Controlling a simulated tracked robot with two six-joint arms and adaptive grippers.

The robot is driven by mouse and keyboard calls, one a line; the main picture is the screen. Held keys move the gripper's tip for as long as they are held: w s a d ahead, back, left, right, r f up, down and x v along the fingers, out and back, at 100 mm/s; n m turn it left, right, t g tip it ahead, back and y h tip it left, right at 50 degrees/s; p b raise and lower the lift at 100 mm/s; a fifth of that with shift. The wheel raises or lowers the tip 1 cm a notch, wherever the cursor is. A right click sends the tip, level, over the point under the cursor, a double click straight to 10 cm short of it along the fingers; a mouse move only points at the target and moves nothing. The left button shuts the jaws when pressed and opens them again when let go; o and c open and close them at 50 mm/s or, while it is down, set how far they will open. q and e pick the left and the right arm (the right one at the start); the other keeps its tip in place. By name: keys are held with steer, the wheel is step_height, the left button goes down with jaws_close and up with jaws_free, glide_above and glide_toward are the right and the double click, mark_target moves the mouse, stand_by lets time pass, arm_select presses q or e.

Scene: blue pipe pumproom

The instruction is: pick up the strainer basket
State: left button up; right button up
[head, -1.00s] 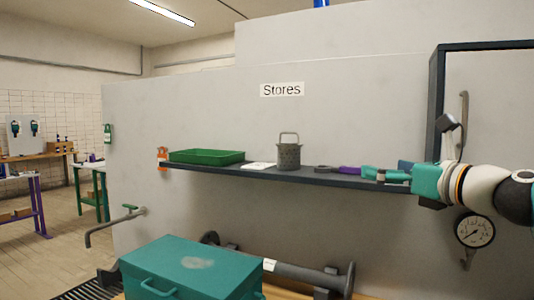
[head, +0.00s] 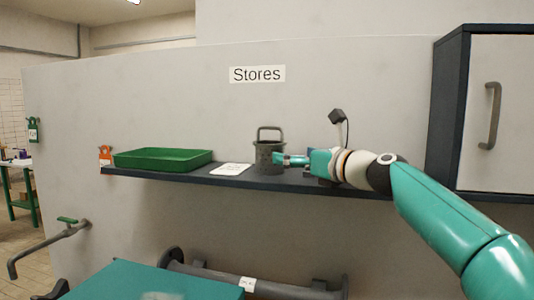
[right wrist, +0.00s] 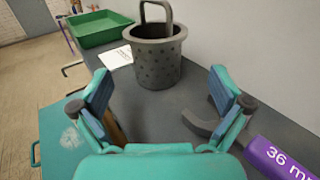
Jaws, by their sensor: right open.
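The strainer basket (head: 268,158) is a dark grey perforated cup with an upright loop handle. It stands upright on the dark shelf (head: 232,181). My right gripper (head: 288,160) is at its right side at about its height. In the right wrist view the basket (right wrist: 156,62) is just ahead of the open fingers (right wrist: 163,92), roughly centred between them. The gap between the fingers is empty. In the head view the fingertips look very near the basket; I cannot tell whether they touch. My left gripper is not in view.
A white card (head: 231,169) and a green tray (head: 162,159) are left of the basket. A wrench with a purple handle marked 36 mm (right wrist: 282,160) lies close beside the right finger. A grey cabinet (head: 500,115) stands at the right. A teal box (head: 150,282) is below the shelf.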

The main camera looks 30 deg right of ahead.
mark_target(271, 152)
steer(key=w, duration=0.2)
steer(key=shift+w+a+r+p, duration=0.1)
steer(key=shift+w+p, duration=0.25)
steer(key=shift+w, duration=0.05)
steer(key=shift+w+a+f+p, duration=0.15)
steer(key=shift+w+p, duration=0.1)
steer(key=shift+w, duration=0.6)
steer(key=shift+w+a+f+p, duration=0.1)
steer(key=shift+w+a+p, duration=0.1)
steer(key=shift+w, duration=0.7)
steer(key=shift+w+a+f+p, duration=0.15)
steer(key=shift+w+p, duration=0.1)
steer(key=shift+w, duration=0.6)
steer(key=c, duration=1.2)
steer(key=shift+c, duration=0.4)
steer(key=shift+r, duration=0.15)
